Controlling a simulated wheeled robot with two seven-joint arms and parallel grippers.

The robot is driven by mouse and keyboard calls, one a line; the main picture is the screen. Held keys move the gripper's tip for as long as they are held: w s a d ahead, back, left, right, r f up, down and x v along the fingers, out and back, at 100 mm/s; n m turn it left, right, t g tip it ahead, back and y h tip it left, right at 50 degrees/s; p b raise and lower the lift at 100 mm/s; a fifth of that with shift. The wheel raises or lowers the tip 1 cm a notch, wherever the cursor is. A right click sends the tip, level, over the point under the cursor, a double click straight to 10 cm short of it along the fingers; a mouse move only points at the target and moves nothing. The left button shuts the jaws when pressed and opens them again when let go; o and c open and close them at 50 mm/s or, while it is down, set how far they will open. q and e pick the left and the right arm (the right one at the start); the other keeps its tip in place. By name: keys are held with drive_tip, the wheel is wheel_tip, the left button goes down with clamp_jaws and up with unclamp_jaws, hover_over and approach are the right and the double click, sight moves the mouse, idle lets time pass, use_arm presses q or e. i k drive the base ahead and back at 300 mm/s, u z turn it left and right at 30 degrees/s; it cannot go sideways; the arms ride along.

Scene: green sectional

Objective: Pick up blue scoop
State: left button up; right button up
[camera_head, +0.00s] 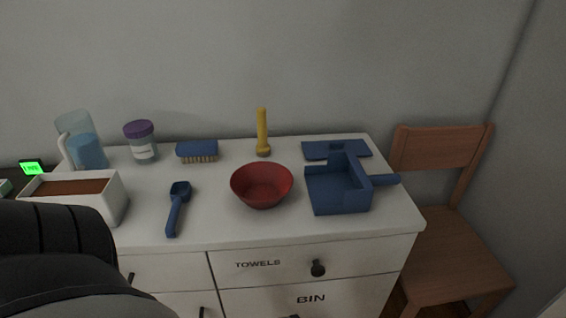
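The blue scoop (176,206) lies on the white dresser top (220,222), left of the red bowl. Its cup end points to the back and its handle points to the front edge. Nothing touches it. A dark part of my own body fills the lower left corner, and no gripper fingers show there. Neither gripper is in view.
A red bowl (262,187), blue dustpan (338,190), blue brush (197,151), yellow flashlight (262,134), purple-lidded jar (141,143) and white bin with brown contents (110,200) share the top. A wooden chair (450,215) stands right. Bare surface surrounds the scoop.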

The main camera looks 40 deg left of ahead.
sight(180, 192)
drive_tip(key=z, duration=1.2)
drive_tip(key=k, duration=0.8)
drive_tip(key=u, duration=1.4)
